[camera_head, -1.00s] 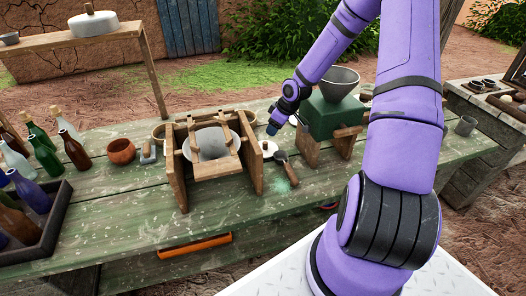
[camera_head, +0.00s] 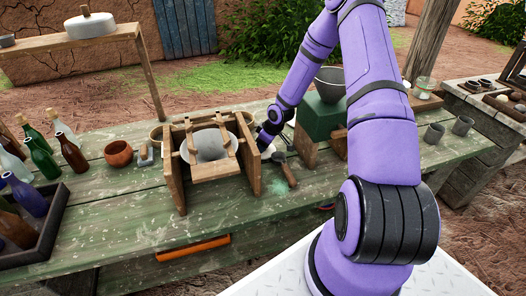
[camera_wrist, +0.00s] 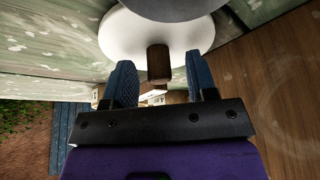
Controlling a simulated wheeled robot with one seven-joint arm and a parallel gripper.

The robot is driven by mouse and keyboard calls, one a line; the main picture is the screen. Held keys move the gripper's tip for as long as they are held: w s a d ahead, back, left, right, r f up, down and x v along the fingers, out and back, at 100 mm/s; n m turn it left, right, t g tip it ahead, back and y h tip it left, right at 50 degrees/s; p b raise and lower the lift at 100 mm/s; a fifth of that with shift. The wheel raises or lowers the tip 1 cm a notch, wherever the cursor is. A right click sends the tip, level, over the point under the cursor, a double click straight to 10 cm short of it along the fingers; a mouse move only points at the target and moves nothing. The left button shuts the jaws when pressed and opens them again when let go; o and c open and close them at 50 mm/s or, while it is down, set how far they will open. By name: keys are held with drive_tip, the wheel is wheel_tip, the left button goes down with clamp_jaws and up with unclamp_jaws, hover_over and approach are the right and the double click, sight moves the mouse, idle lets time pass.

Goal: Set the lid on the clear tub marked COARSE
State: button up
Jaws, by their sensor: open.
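The lid, a white disc with a brown wooden knob, shows in the wrist view (camera_wrist: 125,42). In the head view it is a pale disc (camera_head: 269,152) right of the wooden frame, partly covered by my gripper. My gripper (camera_wrist: 162,78) is open, and the knob stands between the lines of its blue fingertips, with gaps at both sides. Whether they touch the lid cannot be told. A clear tub (camera_head: 425,85) stands on a board at the far right end of the bench; no marking on it is legible.
A wooden frame (camera_head: 175,178) holding a pale bowl stands just left of my gripper. A brush-like tool (camera_head: 284,170) lies close in front. A green block with a dark bowl (camera_head: 331,80) is to the right. Two grey cups (camera_head: 433,133) stand further right. Bottles fill the left end.

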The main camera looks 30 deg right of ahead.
clamp_jaws()
